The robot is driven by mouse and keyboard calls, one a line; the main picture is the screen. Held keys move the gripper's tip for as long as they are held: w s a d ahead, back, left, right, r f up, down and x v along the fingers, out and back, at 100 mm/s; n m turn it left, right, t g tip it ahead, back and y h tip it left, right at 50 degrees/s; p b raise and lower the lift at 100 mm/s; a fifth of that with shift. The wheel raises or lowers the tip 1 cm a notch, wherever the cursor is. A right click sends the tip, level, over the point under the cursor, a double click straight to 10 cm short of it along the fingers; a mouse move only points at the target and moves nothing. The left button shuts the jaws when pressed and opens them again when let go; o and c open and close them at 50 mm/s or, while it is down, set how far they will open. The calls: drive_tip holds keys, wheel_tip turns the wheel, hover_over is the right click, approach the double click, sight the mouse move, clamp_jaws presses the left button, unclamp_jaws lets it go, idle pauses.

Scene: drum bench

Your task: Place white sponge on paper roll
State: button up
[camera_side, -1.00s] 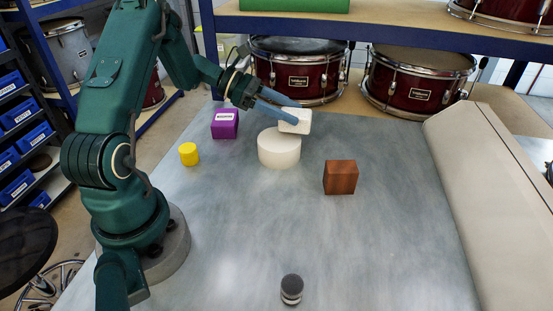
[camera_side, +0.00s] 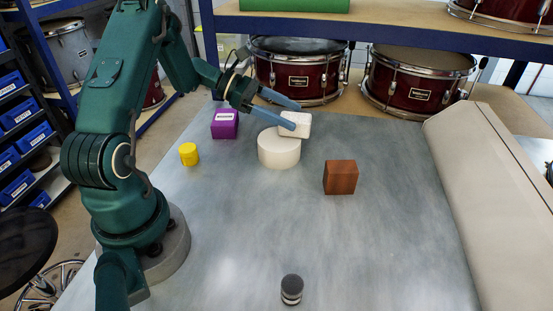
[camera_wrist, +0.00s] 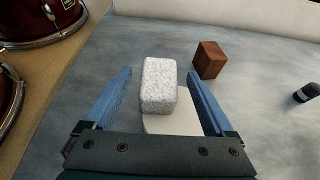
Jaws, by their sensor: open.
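The white sponge (camera_side: 296,124) rests on top of the paper roll (camera_side: 279,151), a short off-white cylinder standing upright on the bench. The sponge sits toward the roll's far right side and seems to overhang its edge. In the wrist view the sponge (camera_wrist: 160,86) is a speckled white block, with part of the roll (camera_wrist: 172,124) showing beneath it. My gripper (camera_side: 297,115) is open, its two blue fingers spread on either side of the sponge. In the wrist view the fingers (camera_wrist: 160,92) have clear gaps to the sponge on both sides.
A brown wooden block (camera_side: 341,177) stands right of the roll. A purple box (camera_side: 225,124) and a yellow cylinder (camera_side: 189,154) stand to the left. A dark, light-banded cylinder (camera_side: 291,289) is near the front. Drums (camera_side: 298,72) stand behind.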

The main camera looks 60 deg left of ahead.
drive_tip(key=v, duration=0.6)
drive_tip(key=s+d+r+m+g+y, duration=0.1)
drive_tip(key=s+d+r+m+g, duration=0.2)
drive_tip(key=d+m, duration=0.35)
drive_tip(key=s+d+r+m+g+y, duration=0.2)
drive_tip(key=s+d+m+g, duration=0.15)
drive_tip(key=d+m, duration=0.35)
drive_tip(key=s+d+r+m+t+y, duration=0.1)
drive_tip(key=s+d+m+y, duration=0.3)
drive_tip(key=s+m, duration=0.5)
drive_tip(key=m+t+y, duration=0.1)
drive_tip(key=m+y, duration=0.1)
drive_tip(key=m, duration=0.2)
drive_tip(key=shift+s+t, duration=0.2)
drive_tip(key=shift+t, duration=0.15)
